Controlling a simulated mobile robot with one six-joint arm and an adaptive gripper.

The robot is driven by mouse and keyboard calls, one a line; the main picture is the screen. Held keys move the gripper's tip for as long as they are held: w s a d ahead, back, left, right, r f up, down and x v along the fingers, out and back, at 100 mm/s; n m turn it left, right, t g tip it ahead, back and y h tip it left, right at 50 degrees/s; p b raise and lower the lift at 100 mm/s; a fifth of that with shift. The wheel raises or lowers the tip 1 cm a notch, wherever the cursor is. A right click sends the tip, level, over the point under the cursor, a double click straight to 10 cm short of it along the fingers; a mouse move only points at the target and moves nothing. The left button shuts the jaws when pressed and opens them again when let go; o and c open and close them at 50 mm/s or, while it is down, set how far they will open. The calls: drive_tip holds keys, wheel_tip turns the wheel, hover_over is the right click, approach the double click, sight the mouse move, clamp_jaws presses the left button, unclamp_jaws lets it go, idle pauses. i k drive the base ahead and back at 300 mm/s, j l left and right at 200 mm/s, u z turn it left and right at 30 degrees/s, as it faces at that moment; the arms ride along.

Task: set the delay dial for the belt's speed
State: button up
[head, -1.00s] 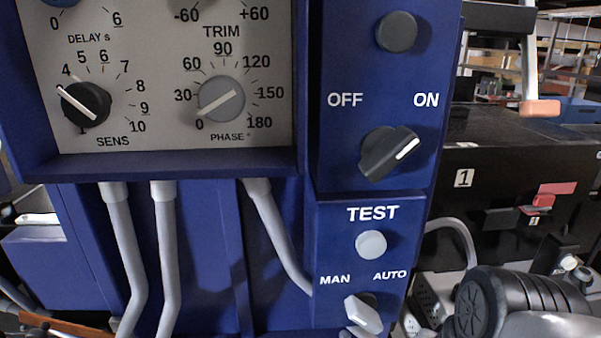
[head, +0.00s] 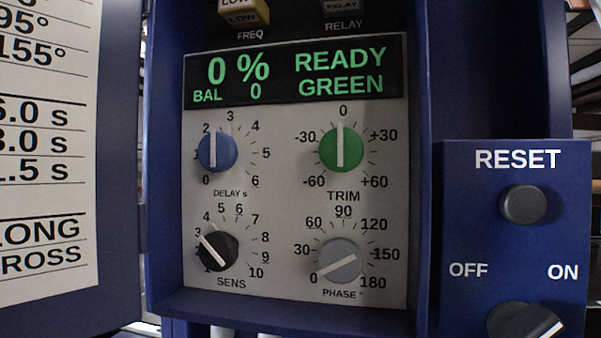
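The blue delay dial (head: 217,153), labelled DELAY s, is at the upper left of the knob panel (head: 290,200) in the head view. Its scale runs from 0 to 6. Its white line stands upright, towards the 2 to 3 part of the scale; the oblique view leaves the exact reading unclear. A printed chart (head: 45,150) on the open door at left shows 1.5 s, 3.0 s and what looks like 6.0 s; its left side is cut off, so the matching row names are hidden. My gripper is not in view.
Near the delay dial are the green TRIM knob (head: 341,149), black SENS knob (head: 217,252) and grey PHASE knob (head: 341,262). The display (head: 295,72) reads 0 %, BAL 0, READY, GREEN. RESET button (head: 524,204) and OFF/ON switch (head: 525,320) are at right. Cabinet walls frame the panel.

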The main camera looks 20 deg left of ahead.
sight(217, 152)
drive_tip(key=u, duration=1.6)
drive_tip(key=z, duration=2.65)
drive_tip(key=l+u, duration=0.15)
drive_tip(key=u, duration=3.05)
